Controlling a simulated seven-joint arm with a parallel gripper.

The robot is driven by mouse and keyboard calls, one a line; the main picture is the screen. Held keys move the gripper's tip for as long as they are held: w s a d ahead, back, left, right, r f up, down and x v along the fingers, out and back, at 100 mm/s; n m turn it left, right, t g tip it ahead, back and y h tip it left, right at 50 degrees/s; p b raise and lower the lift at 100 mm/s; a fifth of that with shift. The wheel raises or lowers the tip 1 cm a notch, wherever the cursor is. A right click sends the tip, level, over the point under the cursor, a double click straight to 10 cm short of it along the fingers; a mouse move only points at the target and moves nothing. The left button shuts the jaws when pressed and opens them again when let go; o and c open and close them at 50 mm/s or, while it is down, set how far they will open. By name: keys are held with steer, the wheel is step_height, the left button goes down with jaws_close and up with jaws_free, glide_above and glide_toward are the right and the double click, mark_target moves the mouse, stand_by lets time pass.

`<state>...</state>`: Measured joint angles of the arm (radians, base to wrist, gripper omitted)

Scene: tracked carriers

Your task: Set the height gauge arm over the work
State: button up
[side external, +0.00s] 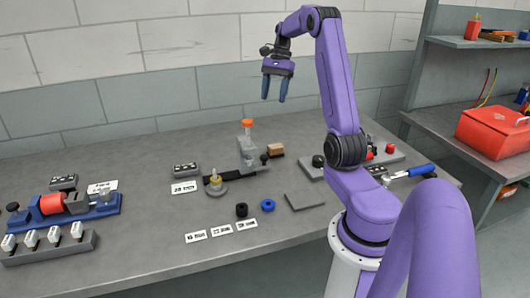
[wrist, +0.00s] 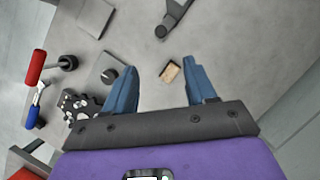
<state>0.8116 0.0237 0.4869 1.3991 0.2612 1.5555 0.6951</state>
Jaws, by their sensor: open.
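What looks like the height gauge stands mid-bench in the side external view: a grey upright block (side external: 246,153) with an orange cap (side external: 247,122) on a dark rail (side external: 219,180). A grey disc with a brass-coloured piece (side external: 215,187) sits at the rail's near left end. I cannot tell which part is the gauge arm. My gripper (side external: 274,94) is open and empty, high above the bench, fingers down. Its fingers also show in the wrist view (wrist: 163,78).
A tan block (side external: 275,149) lies right of the upright. Black (side external: 241,210) and blue (side external: 267,205) rings, a grey plate (side external: 304,200) and label cards (side external: 195,235) lie in front. A blue fixture with a red cylinder (side external: 51,204) stands left. A blue-handled tool (side external: 420,170) lies right.

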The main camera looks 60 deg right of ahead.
mark_target(264, 156)
steer(key=x, duration=1.3)
steer(key=d+x, duration=0.1)
steer(key=x, duration=0.6)
steer(key=shift+f, duration=0.3)
steer(key=shift+c, duration=0.3)
jaws_close()
